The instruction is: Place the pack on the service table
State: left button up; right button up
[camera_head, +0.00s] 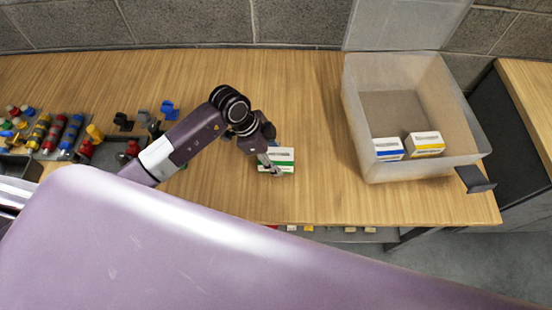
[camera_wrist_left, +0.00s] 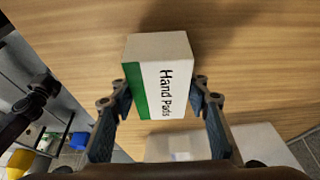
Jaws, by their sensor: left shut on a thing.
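A white and green pack (camera_head: 281,157) is over the middle of the wooden table (camera_head: 260,205) in the head view. My left gripper (camera_head: 270,163) is shut on the pack. I cannot tell whether the pack touches the table top. My right gripper is not in view.
An open translucent bin (camera_head: 430,165) with a raised lid stands at the right, holding a blue-white box (camera_head: 388,149) and a yellow-white box (camera_head: 425,144). Coloured parts (camera_head: 58,132) crowd the left. Table space between them is clear. Another wooden surface (camera_head: 530,95) is at far right.

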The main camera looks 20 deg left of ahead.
pick_arm(q)
jog(key=shift+f, duration=0.65)
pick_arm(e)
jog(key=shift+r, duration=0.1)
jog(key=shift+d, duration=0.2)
pick_arm(q)
jog(key=o, duration=1.2)
jog(key=shift+f, duration=0.1)
jog(key=shift+o, duration=0.2)
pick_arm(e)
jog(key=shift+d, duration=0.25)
pick_arm(q)
jog(key=shift+r, duration=0.25)
jog(key=b+v, duration=0.1)
jog(key=v, duration=0.9)
jog(key=shift+a+r, duration=0.1)
jog(key=shift+a, duration=0.1)
jog(key=shift+s+a+r, duration=0.15)
jog(key=shift+a+r, duration=0.05)
jog(key=shift+r, duration=0.5)
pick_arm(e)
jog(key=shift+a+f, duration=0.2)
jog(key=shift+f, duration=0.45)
